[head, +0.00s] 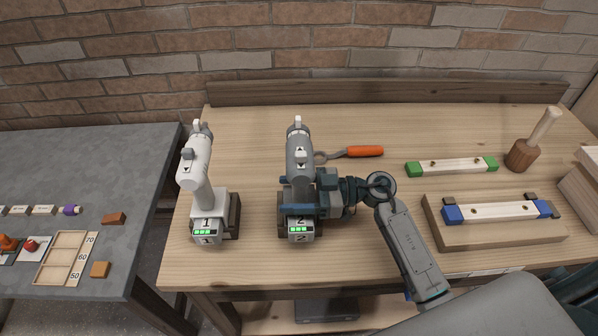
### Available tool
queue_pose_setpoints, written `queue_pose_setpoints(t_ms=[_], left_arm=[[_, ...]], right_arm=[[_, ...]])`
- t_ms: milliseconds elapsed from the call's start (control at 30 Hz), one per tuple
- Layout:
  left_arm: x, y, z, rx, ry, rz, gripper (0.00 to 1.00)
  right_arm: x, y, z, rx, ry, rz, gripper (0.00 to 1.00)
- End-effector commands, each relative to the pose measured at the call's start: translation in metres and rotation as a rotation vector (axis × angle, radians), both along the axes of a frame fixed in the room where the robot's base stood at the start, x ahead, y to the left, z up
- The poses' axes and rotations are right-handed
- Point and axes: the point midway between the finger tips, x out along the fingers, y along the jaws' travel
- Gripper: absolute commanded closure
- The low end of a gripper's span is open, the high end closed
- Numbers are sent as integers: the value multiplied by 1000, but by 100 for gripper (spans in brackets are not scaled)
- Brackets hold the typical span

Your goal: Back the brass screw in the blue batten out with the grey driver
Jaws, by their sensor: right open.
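The grey driver (300,155) stands upright in its dock marked 2, near the middle of the bench. My right gripper (298,196) comes at it from the right, at the height of its lower grip. The jaws are open, with the driver's grip between or just behind the fingers; exact contact is hidden. The blue batten (495,212) is a pale strip with blue ends, lying on a wooden block (500,236) at the right. A small brass screw head (474,212) shows on it; its height is too small to tell. My left gripper is not in view.
A white driver (196,165) stands in dock 1, left of the grey one. An orange-handled tool (364,152) lies behind my right gripper. A green-ended batten (450,167) and a wooden mallet (523,153) are at the back right. A grey table (130,180) stands left.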

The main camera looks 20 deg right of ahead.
Motion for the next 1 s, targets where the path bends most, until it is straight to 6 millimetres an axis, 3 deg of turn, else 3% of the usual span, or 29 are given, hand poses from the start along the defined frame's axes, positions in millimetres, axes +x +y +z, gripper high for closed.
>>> queue_pose_setpoints(t_ms=[300,600,633,1000], left_arm=[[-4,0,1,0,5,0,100],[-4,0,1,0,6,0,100],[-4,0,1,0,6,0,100],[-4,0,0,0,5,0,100]], right_arm=[[1,4,0,0,-1,0,38],[1,4,0,0,-1,0,97],[1,4,0,0,-1,0,100],[2,4,7,1,-7,1,100]])
